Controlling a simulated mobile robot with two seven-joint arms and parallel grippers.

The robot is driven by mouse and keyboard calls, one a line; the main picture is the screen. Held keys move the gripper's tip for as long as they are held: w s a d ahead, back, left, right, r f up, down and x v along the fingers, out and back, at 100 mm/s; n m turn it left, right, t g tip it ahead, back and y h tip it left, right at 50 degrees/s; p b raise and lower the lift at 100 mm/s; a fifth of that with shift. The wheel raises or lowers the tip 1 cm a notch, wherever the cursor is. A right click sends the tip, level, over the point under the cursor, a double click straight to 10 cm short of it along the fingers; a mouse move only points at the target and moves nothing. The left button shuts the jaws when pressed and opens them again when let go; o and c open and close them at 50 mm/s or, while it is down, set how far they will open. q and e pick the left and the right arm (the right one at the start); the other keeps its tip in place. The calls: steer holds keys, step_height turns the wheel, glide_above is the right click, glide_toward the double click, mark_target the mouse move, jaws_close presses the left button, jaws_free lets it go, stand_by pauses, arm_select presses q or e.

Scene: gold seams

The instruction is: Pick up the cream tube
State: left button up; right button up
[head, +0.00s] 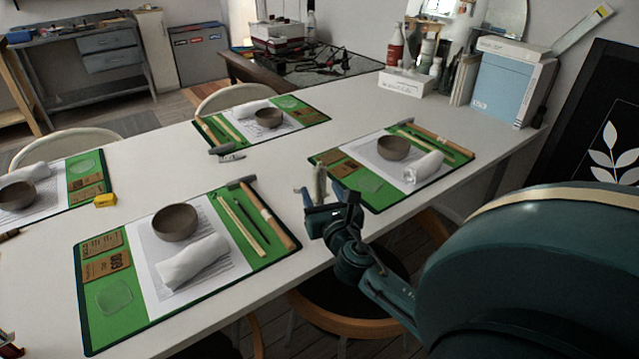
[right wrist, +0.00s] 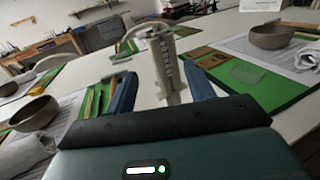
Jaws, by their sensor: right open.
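The cream tube (head: 320,181) stands upright on the white table, between two green mats. It also shows in the right wrist view (right wrist: 164,62), with dark print down its side. My right gripper (head: 331,205) is at the table's near edge, its two blue fingers spread. In the right wrist view the tube appears in the gap between the fingers, a little beyond the tips. Whether the fingers reach around it I cannot tell. In the head view the gripper hides the tube's foot. My left gripper is not in view.
Green mats with brown bowls (head: 176,222), white rolls (head: 193,261) and wooden tools lie to either side of the tube. A small dark-and-silver item (head: 228,154) and a yellow block (head: 105,200) lie on the table. A stool stands below the near edge.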

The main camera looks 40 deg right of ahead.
mark_target(320, 183)
steer(key=x, duration=0.4)
steer(key=shift+w+d+f, duration=0.1)
steer(key=shift+d, duration=0.35)
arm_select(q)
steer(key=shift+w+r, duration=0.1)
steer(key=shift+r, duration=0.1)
arm_select(e)
steer(key=shift+w+d, duration=0.15)
steer(key=shift+w, duration=0.2)
steer(key=c, duration=1)
step_height(320, 183, up, 9)
steer(key=p, duration=0.3)
steer(key=shift+p, duration=0.35)
steer(key=shift+r, duration=0.5)
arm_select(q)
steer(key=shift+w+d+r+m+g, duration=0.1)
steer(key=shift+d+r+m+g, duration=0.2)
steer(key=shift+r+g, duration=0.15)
